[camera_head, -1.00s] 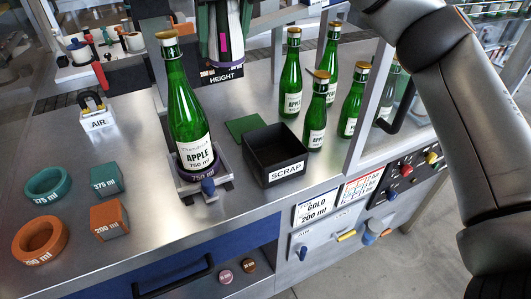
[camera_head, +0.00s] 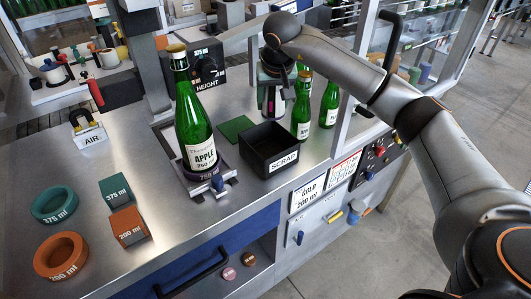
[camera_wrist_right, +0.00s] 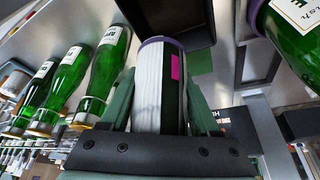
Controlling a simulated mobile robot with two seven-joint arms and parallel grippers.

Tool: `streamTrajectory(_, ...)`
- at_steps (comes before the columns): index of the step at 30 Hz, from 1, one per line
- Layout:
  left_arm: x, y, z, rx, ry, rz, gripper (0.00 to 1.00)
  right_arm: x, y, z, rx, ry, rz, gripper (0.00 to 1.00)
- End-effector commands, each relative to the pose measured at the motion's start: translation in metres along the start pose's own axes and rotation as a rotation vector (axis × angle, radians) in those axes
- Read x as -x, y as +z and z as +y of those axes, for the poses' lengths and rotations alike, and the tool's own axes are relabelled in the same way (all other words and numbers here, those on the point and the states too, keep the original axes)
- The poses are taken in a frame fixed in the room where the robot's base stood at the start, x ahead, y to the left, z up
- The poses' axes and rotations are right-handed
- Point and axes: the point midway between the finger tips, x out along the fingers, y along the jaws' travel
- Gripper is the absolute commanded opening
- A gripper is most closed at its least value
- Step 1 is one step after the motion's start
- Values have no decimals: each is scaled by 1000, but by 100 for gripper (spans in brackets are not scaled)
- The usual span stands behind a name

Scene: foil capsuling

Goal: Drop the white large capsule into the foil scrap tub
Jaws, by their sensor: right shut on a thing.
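The white large capsule (camera_wrist_right: 150,90) is a ribbed white cylinder with a purple rim and a pink mark on a dark strip. My right gripper (camera_wrist_right: 158,100) is shut on it, with a green finger on each side. In the head view, the gripper (camera_head: 271,104) with the capsule (camera_head: 269,102) appears behind the scrap tub, beside the green bottles. The black foil scrap tub (camera_head: 252,159), labelled SCRAP, stands on the bench. The tub (camera_wrist_right: 185,22) also shows at the top of the right wrist view, beyond the capsule's purple end. My left gripper is not in view.
Green bottles (camera_head: 302,105) stand close to the right gripper. A large APPLE bottle (camera_head: 190,125) stands in a holder left of the tub. A green pad (camera_head: 236,127) lies behind the tub. A HEIGHT unit (camera_head: 208,66) and a metal post (camera_head: 350,115) flank the arm.

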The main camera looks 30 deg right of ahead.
Motion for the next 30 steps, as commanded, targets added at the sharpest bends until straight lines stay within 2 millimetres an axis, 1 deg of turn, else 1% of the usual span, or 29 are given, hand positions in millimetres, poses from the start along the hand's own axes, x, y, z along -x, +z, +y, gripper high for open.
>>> streamTrajectory(1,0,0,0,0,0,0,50,-2,0,3,-4,2,-1,45)
streamTrajectory(5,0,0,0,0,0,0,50,-10,3,5,-6,4,-2,45)
streamTrajectory(14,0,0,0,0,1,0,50,-42,17,5,-5,3,-4,45)
streamTrajectory(15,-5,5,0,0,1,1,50,-49,20,4,-6,3,-2,45)
streamTrajectory(18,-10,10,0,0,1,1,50,-56,22,4,-6,2,0,45)
streamTrajectory(22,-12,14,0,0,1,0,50,-59,24,4,-6,2,0,45)
streamTrajectory(30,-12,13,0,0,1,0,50,-59,24,4,-6,2,-1,45)
